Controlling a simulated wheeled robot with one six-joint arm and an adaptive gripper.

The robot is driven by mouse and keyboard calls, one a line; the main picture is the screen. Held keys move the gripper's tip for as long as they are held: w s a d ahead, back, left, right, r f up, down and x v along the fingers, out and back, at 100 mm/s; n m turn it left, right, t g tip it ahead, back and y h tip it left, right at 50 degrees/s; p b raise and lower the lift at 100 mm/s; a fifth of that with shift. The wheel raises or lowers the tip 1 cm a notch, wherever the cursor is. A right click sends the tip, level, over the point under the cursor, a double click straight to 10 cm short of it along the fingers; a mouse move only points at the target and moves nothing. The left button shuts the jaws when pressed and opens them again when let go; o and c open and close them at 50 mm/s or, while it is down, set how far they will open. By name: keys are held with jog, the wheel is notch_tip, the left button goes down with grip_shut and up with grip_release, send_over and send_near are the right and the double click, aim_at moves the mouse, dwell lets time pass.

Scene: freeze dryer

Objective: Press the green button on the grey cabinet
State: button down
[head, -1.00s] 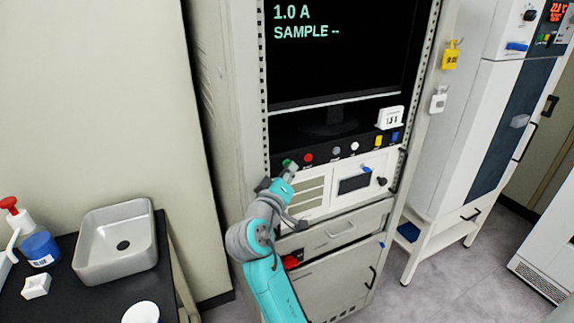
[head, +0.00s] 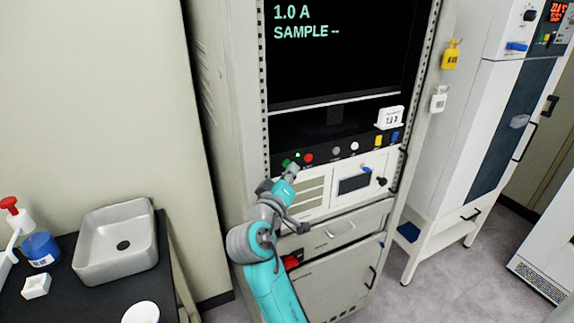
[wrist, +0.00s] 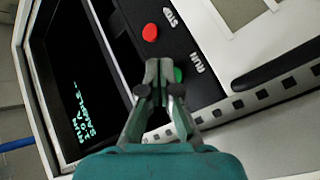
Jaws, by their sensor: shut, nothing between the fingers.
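The grey cabinet (head: 232,120) stands in the middle of the head view with a dark button strip below its screen. The green button (head: 286,163) is at the strip's left end. It also shows in the wrist view (wrist: 179,75), beside the word RUN and partly hidden by the fingers. My gripper (head: 292,172) is shut and empty, its tips just in front of and below the green button. In the wrist view the closed fingertips (wrist: 160,68) overlap the button's left edge; I cannot tell whether they touch it.
The red button (head: 308,158) sits right of the green one, labelled STOP in the wrist view (wrist: 150,32). Grey, white, yellow and blue controls lie further right. A sink (head: 115,242) stands on the dark counter at left.

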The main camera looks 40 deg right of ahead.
jog(key=shift+s, duration=0.15)
jog(key=shift+s+a, duration=0.3)
jog(key=shift+s, duration=0.65)
jog(key=shift+s+a, duration=0.25)
jog(key=shift+s, duration=0.65)
jog(key=shift+s+a, duration=0.3)
jog(key=shift+s, duration=0.65)
jog(key=s+a+f+n+t+y, duration=0.2)
jog(key=s+a+f+y, duration=0.25)
jog(key=f, duration=0.35)
jog(key=s+a+f+n+t+y, duration=0.25)
jog(key=a+f, duration=0.25)
jog(key=f, duration=0.3)
jog(key=s+a+f+n+t+y, duration=0.2)
jog(key=s+a+f+y, duration=0.25)
jog(key=f, duration=0.25)
jog(key=s+a+m+y, duration=0.2)
jog(key=s+a, duration=0.2)
jog(key=s, duration=0.8)
jog(key=s+a+m+y, duration=0.2)
jog(key=s+a+y, duration=0.1)
jog(key=s, duration=1)
jog(key=shift+s+a, duration=0.25)
jog(key=shift+a, duration=0.35)
jog(key=shift+g, duration=0.25)
